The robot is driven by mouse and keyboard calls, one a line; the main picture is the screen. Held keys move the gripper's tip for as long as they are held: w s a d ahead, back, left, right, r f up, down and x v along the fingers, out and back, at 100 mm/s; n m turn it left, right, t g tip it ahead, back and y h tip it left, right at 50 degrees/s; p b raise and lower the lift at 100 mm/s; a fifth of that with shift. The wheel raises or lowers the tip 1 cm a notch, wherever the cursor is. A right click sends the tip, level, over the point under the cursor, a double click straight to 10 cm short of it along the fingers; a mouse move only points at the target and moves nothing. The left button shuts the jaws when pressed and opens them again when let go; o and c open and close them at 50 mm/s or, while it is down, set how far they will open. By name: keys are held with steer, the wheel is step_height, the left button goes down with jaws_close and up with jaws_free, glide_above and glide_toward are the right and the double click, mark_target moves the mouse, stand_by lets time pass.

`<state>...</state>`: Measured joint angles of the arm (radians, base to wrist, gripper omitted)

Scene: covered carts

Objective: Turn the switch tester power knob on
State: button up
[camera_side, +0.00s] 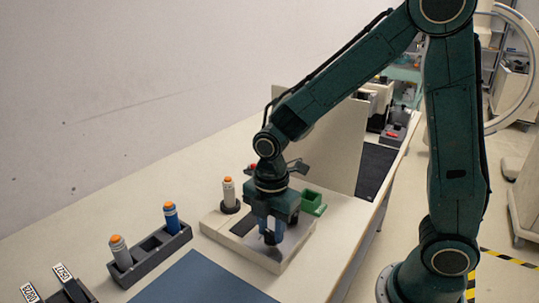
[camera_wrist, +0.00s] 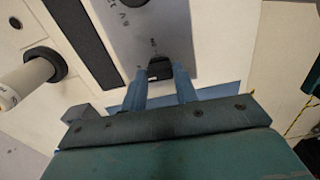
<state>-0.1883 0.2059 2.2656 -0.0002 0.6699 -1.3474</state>
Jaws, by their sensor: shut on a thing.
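The switch tester (camera_side: 217,223) is a low cream box on the table, with a grey metal panel (camera_wrist: 205,30) that shows in the wrist view. A small dark knob (camera_wrist: 160,70) sits on that panel. My gripper (camera_wrist: 160,83) points down over the panel, its two blue fingers on either side of the knob and shut on it. Which way the knob points cannot be told.
A green bin (camera_side: 313,203) is close on the right. A dark rack (camera_side: 150,255) holds two capped cylinders. A blue mat (camera_side: 200,282) lies clear in front.

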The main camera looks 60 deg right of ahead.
mark_target(271, 232)
steer(key=m, duration=0.4)
steer(key=shift+m, duration=0.3)
steer(key=m, duration=0.4)
steer(key=shift+m, duration=0.3)
steer(key=m, duration=0.4)
steer(key=shift+m, duration=2.2)
steer(key=o, duration=1)
steer(key=shift+r, duration=0.15)
step_height(271, 232, up, 14)
steer(key=shift+f, duration=0.2)
